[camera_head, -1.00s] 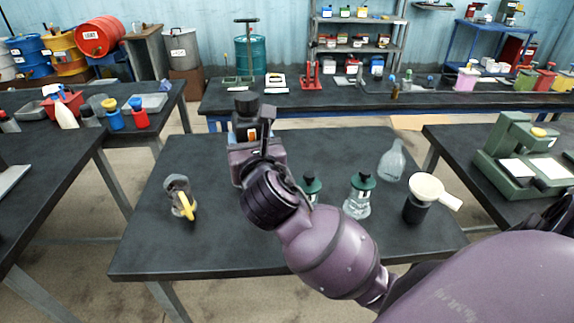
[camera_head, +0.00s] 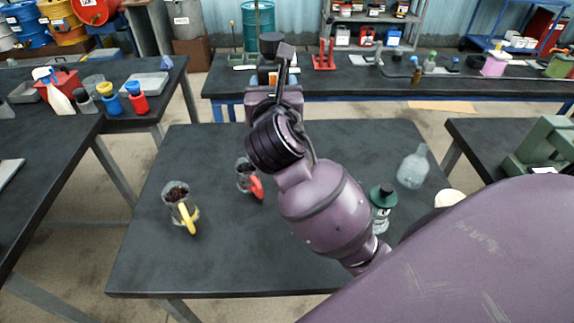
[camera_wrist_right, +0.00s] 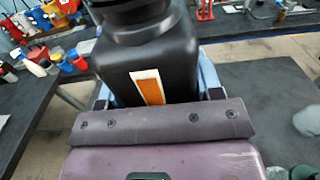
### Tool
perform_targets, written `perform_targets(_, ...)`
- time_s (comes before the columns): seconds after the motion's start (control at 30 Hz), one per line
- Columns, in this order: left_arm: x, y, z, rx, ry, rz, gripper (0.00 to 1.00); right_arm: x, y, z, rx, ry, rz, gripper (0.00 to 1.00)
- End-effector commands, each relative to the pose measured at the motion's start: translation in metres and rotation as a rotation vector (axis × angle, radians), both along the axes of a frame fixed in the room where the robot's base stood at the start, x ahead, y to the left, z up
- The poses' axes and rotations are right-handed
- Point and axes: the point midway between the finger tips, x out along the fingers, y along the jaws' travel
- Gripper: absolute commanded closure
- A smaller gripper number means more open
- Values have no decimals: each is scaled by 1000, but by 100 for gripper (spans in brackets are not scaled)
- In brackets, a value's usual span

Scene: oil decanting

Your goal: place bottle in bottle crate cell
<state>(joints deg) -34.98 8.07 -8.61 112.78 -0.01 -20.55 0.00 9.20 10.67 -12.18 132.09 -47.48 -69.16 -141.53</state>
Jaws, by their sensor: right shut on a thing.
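A black bottle (camera_wrist_right: 172,55) with an orange and white label fills the upper middle of the right wrist view. It looks upright. My right gripper (camera_wrist_right: 158,98) is shut around its body. In the head view, the bottle's dark cap (camera_head: 269,42) shows above my right gripper (camera_head: 272,82), over the far edge of the middle table. The bottle's lower part is hidden by the gripper and wrist. I cannot make out a bottle crate in either view. My left gripper is not in view.
The middle table (camera_head: 210,265) holds a jug with a yellow handle (camera_head: 180,205), one with a red handle (camera_head: 246,178), a green-capped bottle (camera_head: 381,205) and a clear flask (camera_head: 412,168). Several containers stand on the left table. A long bench (camera_head: 450,85) runs behind.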

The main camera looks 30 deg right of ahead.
Motion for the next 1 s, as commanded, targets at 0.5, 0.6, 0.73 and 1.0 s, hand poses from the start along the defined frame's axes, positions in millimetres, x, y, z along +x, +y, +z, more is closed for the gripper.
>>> perform_targets(0.5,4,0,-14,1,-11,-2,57,-1,0,-97,-2,1,1,100)
perform_targets(0.6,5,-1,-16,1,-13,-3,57,0,1,-115,-1,1,1,100)
perform_targets(0.73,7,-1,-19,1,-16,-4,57,-1,1,-132,-2,1,2,100)
perform_targets(1.0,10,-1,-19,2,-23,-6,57,0,1,-144,-2,-3,1,100)
